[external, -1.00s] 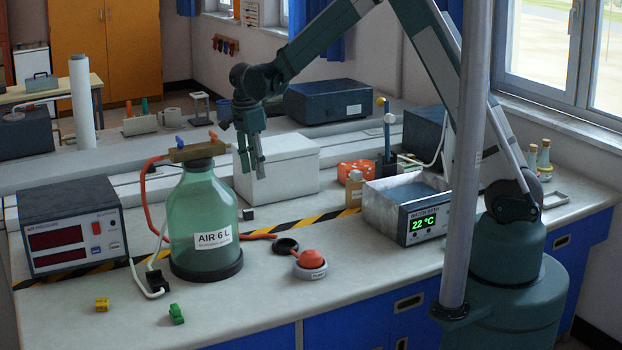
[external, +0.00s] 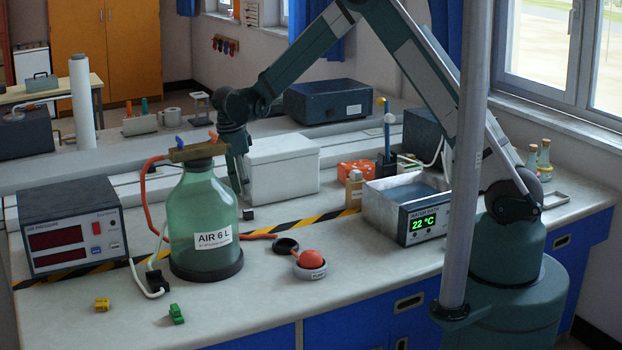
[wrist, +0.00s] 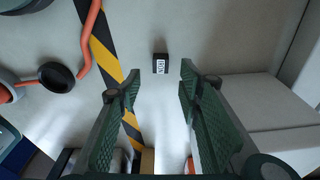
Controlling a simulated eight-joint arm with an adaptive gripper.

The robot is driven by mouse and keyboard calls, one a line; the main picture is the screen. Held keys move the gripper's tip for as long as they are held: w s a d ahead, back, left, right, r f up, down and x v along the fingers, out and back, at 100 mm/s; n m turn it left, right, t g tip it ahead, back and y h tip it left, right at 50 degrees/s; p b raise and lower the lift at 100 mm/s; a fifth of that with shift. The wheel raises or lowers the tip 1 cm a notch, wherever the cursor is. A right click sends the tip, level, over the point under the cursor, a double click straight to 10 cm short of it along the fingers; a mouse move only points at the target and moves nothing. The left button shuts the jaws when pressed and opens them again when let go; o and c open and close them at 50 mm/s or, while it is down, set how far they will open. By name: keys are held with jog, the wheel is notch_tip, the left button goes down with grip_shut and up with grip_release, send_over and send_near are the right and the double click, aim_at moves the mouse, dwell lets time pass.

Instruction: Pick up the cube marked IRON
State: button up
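A small black cube with a white label reading IRON (wrist: 160,64) lies on the bench, seen between and just beyond my fingertips in the wrist view. In the external view a small dark cube (external: 249,214) sits just right of the green bottle. My gripper (wrist: 158,74) is open and empty, with its fingers apart on either side of the cube's line of sight. In the external view my gripper (external: 240,183) points down behind the bottle's shoulder, which hides part of it. Its exact height above the cube is hard to tell.
The green AIR 6 L bottle (external: 198,215) with a red hose stands close left of the cube. A white box (external: 284,168) stands close behind it. A yellow-black stripe (external: 320,220) crosses the bench.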

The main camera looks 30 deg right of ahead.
aim_at(248, 210)
jog(key=shift+d+f, duration=0.15)
jog(key=shift+f, duration=0.9)
jog(key=shift+f, duration=0.1)
jog(key=shift+d+f, duration=0.2)
jog(key=shift+f, duration=1.05)
jog(key=shift+d+f, duration=0.2)
jog(key=shift+f, duration=1.05)
jog(key=shift+c, duration=0.6)
jog(key=c, duration=0.9)
